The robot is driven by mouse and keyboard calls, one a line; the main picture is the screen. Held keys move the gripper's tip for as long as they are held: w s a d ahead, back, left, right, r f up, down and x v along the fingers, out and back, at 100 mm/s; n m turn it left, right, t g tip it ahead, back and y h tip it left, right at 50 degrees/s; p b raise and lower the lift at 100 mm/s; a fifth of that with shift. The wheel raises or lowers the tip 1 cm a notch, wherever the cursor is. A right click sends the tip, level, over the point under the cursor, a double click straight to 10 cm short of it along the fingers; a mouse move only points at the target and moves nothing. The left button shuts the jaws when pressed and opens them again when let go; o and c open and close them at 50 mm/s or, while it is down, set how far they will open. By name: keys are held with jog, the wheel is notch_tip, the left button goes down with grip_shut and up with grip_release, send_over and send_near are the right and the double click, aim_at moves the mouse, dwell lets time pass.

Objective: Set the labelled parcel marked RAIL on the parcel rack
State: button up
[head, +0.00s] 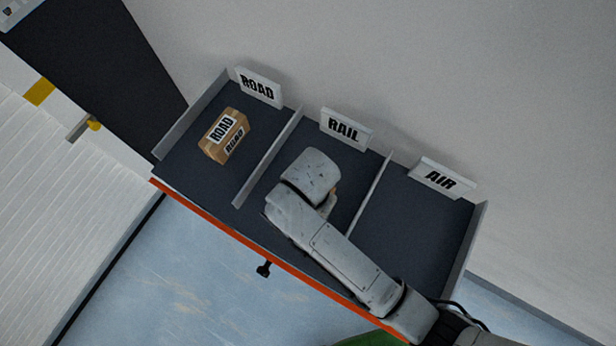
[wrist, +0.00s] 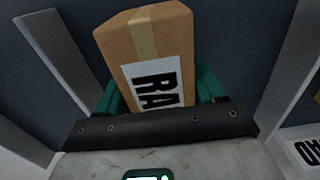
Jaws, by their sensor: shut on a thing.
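The brown cardboard parcel (wrist: 150,42) with tan tape sits between the teal fingers of my gripper (wrist: 160,88) in the wrist view. Its white label shows "RA"; the rest is hidden by my gripper. The parcel rack (head: 411,237) is a dark tray with three compartments. My arm reaches over the middle compartment, behind which stands the RAIL sign (head: 346,129). In the head view my wrist covers the fingers and nearly all of the parcel. I cannot tell whether the parcel touches the rack floor.
A ROAD parcel (head: 224,136) lies in the left compartment, before the ROAD sign (head: 259,86). The right compartment, under the AIR sign (head: 440,178), looks empty. Thin upright dividers (head: 268,157) flank the middle compartment. A wall rises behind the rack.

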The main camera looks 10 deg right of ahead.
jog(key=shift+s+f, duration=0.15)
jog(key=shift+f, duration=0.2)
jog(key=shift+a, duration=0.1)
jog(key=o, duration=1.3)
